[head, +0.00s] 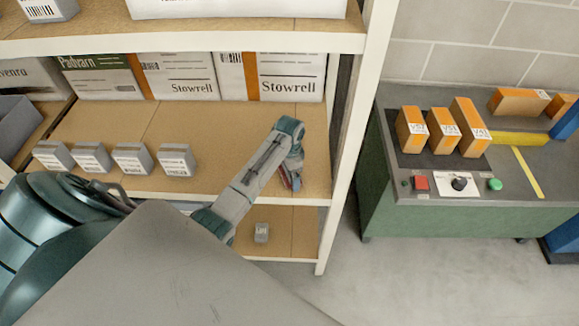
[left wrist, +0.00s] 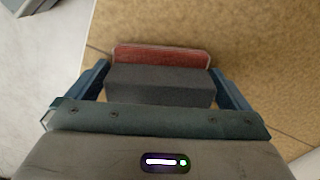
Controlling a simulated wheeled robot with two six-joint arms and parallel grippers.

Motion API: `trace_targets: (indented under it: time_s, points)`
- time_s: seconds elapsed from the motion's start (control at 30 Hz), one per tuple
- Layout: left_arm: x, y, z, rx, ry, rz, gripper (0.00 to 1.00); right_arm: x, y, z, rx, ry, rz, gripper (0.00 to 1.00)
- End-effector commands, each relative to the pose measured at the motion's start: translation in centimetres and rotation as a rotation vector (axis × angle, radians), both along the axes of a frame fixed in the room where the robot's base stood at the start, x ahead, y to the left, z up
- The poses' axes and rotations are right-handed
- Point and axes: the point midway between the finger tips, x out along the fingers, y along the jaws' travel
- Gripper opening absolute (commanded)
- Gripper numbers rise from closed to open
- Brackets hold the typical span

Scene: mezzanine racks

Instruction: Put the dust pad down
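My left gripper (head: 289,178) points down over the right end of the middle shelf board (head: 235,135), near the rack's front right post. In the left wrist view the dust pad (left wrist: 160,85), a dark grey block with a red part along its far side, sits between the two blue fingers of the left gripper (left wrist: 160,78). The fingers close against its two ends. In the head view only a small red bit of the pad shows beside the fingers. I cannot tell whether the pad touches the board. My right gripper is not in view.
Several small grey boxes (head: 131,158) stand along the shelf's front left. White Stowrell cartons (head: 290,78) fill the back. A small grey box (head: 261,232) is on the lower shelf. A green bench (head: 470,215) with orange boxes (head: 470,127) stands right of the rack post (head: 350,150).

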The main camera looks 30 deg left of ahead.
Motion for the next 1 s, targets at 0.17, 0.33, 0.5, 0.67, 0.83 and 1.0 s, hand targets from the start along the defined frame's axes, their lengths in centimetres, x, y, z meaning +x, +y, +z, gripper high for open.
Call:
trace_targets:
  time_s: [0.17,0.33,0.5,0.67,0.83,1.0]
  points:
    - [0.0,0.0,0.0,0.000,0.000,0.000,1.00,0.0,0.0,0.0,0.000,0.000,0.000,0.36]
    - [0.1,0.0,1.1,0.001,-0.002,0.000,1.00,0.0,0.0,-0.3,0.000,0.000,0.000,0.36]
    - [0.1,0.1,4.2,0.001,-0.006,0.000,1.00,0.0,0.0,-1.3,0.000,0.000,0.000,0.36]
    - [0.1,0.0,7.7,0.001,-0.005,0.000,1.00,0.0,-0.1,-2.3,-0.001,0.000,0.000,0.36]
    - [0.1,0.0,10.9,0.000,-0.003,0.000,1.00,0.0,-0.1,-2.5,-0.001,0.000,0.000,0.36]
    - [0.0,0.0,12.2,0.001,-0.001,0.001,1.00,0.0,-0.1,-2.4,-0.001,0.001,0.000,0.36]
